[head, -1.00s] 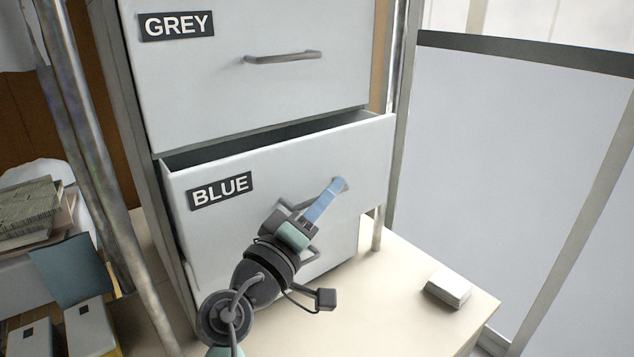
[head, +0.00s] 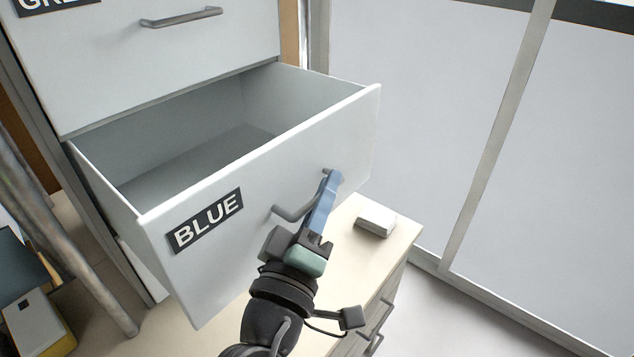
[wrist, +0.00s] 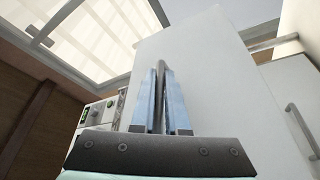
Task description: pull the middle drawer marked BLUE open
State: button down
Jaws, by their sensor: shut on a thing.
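The drawer marked BLUE (head: 260,215) stands well out of the cabinet in the head view, and the part of its inside that shows is empty. Its grey bar handle (head: 290,214) is on the front, right of the label. My gripper (head: 328,182) has its blue fingers shut on the handle near its right end. In the wrist view the two fingers (wrist: 162,100) point at the pale drawer front, with the handle between them. The drawer above, marked GREY (head: 160,65), is shut, and its label is cut off by the frame.
A metal post (head: 60,240) stands at the left. A pale panelled wall (head: 420,100) is at the right.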

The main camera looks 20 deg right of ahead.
jog(key=shift+d, duration=0.15)
jog(key=c, duration=1.2)
grip_release()
jog(key=b+v, duration=0.2)
jog(key=v, duration=1.1)
jog(key=shift+b, duration=0.35)
